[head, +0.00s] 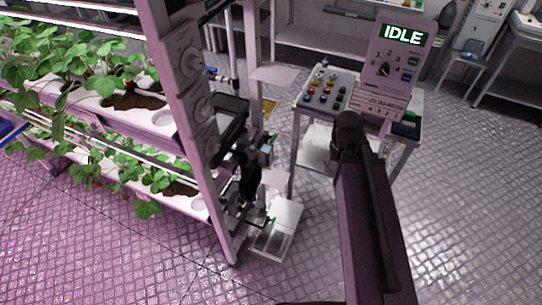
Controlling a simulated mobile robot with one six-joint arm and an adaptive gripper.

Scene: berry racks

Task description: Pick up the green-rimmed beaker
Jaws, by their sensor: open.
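I cannot make out the green-rimmed beaker for certain in the head view. A small green spot shows by the white tray (270,243) at the foot of the rack, and another green patch shows at the right of the trolley top, but both are too small to identify. My dark arm link rises from the bottom edge at right of centre and ends in front of the trolley. I cannot see my gripper's fingertips.
The plant rack (200,160) with leafy plants (45,60) fills the left. A trolley (305,107) carries several coloured knobs or caps and an IDLE panel (392,65). Dark equipment (250,180) stands at the rack's end. Metal floor (475,200) is clear at right.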

